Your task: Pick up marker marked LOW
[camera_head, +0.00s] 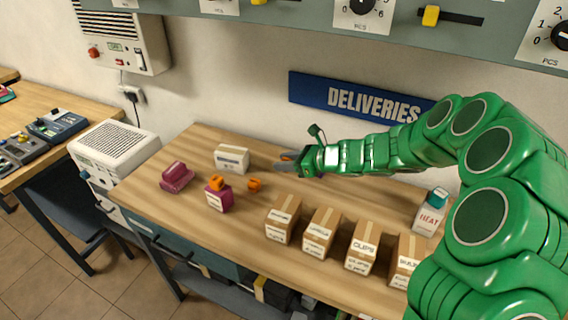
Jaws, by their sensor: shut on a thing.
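My gripper (287,162) is above the back of the wooden table, in front of the wall. I cannot read the word LOW on anything. A small orange piece (254,184) lies on the table, below and left of my gripper. A magenta block with an orange top (218,196) stands left of that piece.
A white box (231,158) and a maroon object (177,177) stand on the table's left part. Several cardboard boxes (282,220) line the front. A DELIVERIES sign (360,98) hangs behind; a control panel (310,18) overhangs above.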

